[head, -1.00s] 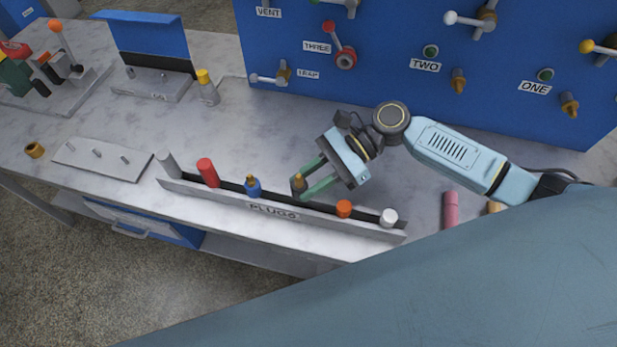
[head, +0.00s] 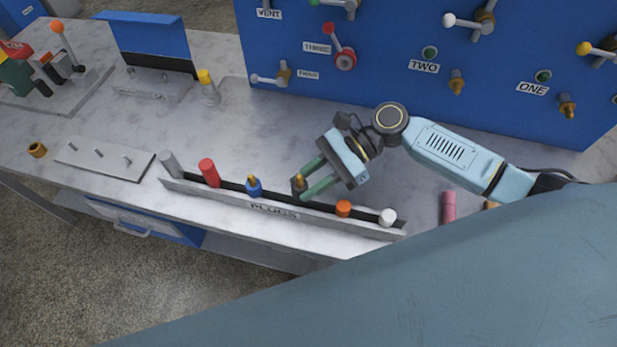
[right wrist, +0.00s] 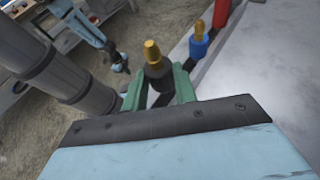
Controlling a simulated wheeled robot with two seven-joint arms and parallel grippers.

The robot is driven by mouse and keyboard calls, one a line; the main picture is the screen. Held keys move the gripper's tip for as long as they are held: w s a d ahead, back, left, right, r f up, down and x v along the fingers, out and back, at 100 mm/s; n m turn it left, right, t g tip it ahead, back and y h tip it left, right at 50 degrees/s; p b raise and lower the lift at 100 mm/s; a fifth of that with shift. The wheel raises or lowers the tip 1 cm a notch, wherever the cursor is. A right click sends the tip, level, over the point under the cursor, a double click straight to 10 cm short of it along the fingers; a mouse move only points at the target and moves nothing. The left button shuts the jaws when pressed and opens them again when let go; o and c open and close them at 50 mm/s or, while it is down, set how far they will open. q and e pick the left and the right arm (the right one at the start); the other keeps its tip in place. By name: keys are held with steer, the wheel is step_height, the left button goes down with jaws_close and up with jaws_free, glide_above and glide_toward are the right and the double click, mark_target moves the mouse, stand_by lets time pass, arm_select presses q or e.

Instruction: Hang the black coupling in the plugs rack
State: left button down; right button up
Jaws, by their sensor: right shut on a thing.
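The black coupling (head: 298,186), dark with a brass tip, stands upright at the plugs rack (head: 360,228), between the blue plug and the orange plug. My right gripper (head: 306,181) is shut on it with its green fingers. In the right wrist view the coupling (right wrist: 156,68) sits between the green fingers, brass tip up. Whether it is seated in the rack's slot I cannot tell, because the rack front and fingers hide its lower part. My left gripper is not clearly seen in the head view; a light blue arm part shows at the top of the right wrist view.
The rack also holds a grey plug (head: 170,163), a red plug (head: 209,172), a blue plug (head: 254,187), an orange plug (head: 343,208) and a white plug (head: 388,217). A pink cylinder (head: 448,207) stands to the right. The blue panel (head: 400,100) rises behind.

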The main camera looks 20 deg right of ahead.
steer(key=shift+f+b, duration=0.8)
steer(key=shift+f, duration=1.05)
steer(key=o, duration=1.1)
steer(key=v, duration=1.3)
steer(key=shift+d+r, duration=0.15)
steer(key=shift+d, duration=0.05)
